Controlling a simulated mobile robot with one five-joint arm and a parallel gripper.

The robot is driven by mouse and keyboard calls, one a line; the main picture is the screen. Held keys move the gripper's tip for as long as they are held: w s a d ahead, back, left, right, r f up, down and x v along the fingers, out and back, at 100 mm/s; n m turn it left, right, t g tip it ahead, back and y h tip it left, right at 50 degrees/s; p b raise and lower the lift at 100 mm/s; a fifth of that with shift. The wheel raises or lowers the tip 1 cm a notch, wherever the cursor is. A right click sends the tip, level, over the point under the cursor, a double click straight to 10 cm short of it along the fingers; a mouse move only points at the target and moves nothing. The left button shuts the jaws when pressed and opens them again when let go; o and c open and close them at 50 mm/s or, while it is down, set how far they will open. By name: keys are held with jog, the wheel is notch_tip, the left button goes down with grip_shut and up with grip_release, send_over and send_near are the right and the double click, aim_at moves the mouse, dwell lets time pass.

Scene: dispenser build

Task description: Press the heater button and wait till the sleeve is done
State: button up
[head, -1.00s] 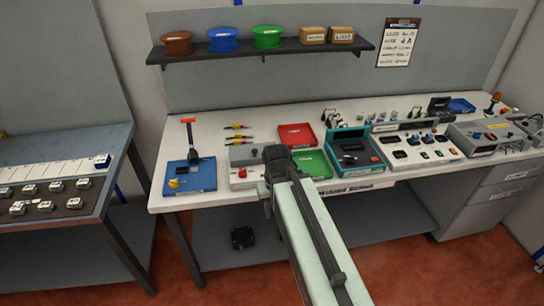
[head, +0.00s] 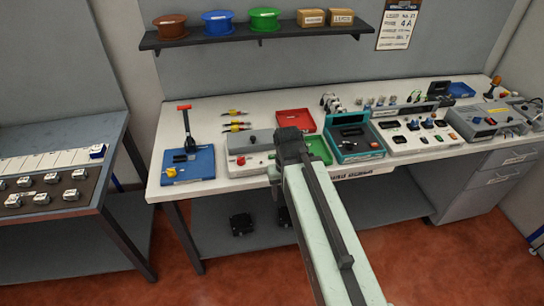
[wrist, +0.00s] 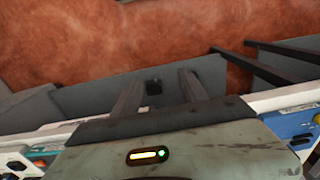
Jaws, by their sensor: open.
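A low grey-and-white unit (head: 248,157) with a small red button (head: 240,160) on its front stands on the bench just left of my gripper. It may be the heater, but I cannot read its label. My gripper (head: 290,138) covers the unit's right part in the head view. In the wrist view, two dark fingers of my gripper (wrist: 162,73) stand apart with nothing between them. I cannot make out a sleeve.
Left of the unit is a blue base (head: 190,165) with a red-handled lever. Behind is a red tray (head: 295,122), and to the right a green tray (head: 319,149) and a teal station (head: 353,138). A shelf (head: 250,34) with spools hangs above. Red floor lies in front.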

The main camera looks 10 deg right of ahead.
grip_shut()
jog(key=shift+d, duration=0.1)
dwell(1.4)
